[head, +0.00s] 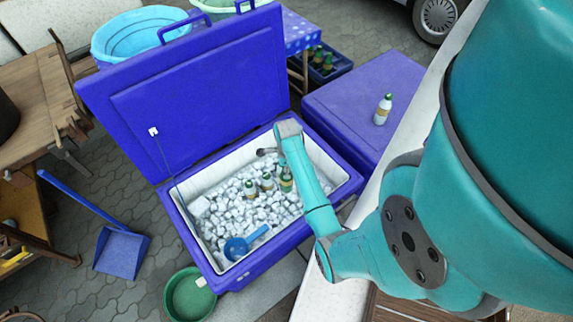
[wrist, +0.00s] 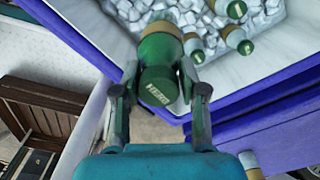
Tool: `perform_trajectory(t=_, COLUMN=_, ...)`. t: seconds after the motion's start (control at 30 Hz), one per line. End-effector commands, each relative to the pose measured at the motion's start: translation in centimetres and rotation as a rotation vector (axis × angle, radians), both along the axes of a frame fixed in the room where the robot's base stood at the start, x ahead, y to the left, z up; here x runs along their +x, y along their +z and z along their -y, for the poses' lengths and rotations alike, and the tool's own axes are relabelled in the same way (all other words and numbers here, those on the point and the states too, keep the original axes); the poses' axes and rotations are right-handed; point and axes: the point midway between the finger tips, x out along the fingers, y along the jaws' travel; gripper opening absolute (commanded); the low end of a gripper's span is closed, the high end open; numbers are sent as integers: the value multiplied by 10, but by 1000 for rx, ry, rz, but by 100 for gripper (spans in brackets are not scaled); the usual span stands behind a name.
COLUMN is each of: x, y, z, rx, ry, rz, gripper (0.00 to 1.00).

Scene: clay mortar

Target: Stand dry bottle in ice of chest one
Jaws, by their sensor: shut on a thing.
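Chest one is presumably the open blue chest (head: 232,275), lid raised, filled with white ice (head: 225,205). Several bottles with green tops, such as this bottle (head: 267,181), stand in the ice. In the wrist view, my gripper (wrist: 160,75) is shut on a bottle (wrist: 160,50) at its green upper part. Its cap faces the wrist camera, and its pale body points away toward the ice. In the head view, my gripper (head: 284,133) is over the chest's back right part. The held bottle cannot be made out clearly there, and its wetness cannot be told.
A blue scoop (head: 238,248) lies in the ice at the front. A closed blue chest (head: 345,105) stands to the right with one bottle (head: 382,110) on its lid. A green basin (head: 190,297) and a blue dustpan (head: 122,252) are on the paving.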

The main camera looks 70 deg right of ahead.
Motion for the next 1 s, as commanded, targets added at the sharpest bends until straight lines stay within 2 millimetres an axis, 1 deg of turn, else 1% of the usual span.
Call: perform_trajectory(t=1.0, x=0, y=-104, z=0, rx=1, ry=0, rz=0, gripper=2)
